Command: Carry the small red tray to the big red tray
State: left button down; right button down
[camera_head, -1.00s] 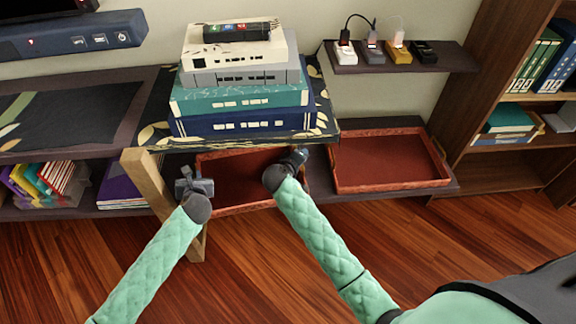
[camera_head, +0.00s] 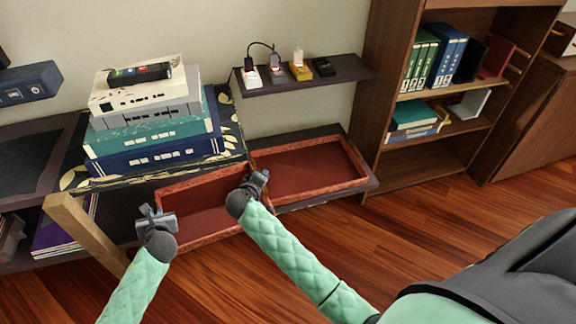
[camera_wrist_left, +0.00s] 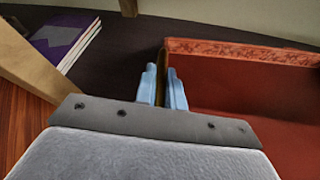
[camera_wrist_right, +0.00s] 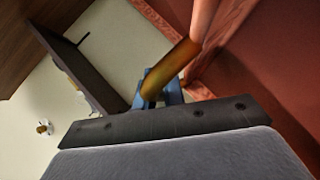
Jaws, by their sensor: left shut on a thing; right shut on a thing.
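The small red tray (camera_head: 208,198) is held between my two grippers, its right end close against the left end of the big red tray (camera_head: 312,170) in the head view. Whether they touch is unclear. The big tray lies on the dark low shelf. My left gripper (camera_head: 160,220) is shut on the small tray's left end; its fingers (camera_wrist_left: 163,88) grip the edge in the left wrist view. My right gripper (camera_head: 257,182) is shut on the right end, with its fingers (camera_wrist_right: 160,88) on a brownish handle in the right wrist view.
A wall shelf (camera_head: 305,82) with small devices hangs above the big tray. A bookcase (camera_head: 425,160) stands right. The wooden floor in front is clear.

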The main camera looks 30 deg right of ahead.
aim_at(304, 170)
jog(key=i+l+z, duration=0.1)
jog(key=l+z, duration=0.25)
jog(key=l, duration=0.5)
jog(key=i+l, duration=0.2)
jog(key=i+l+u, duration=0.1)
jog(key=l, duration=0.3)
jog(key=i, duration=0.05)
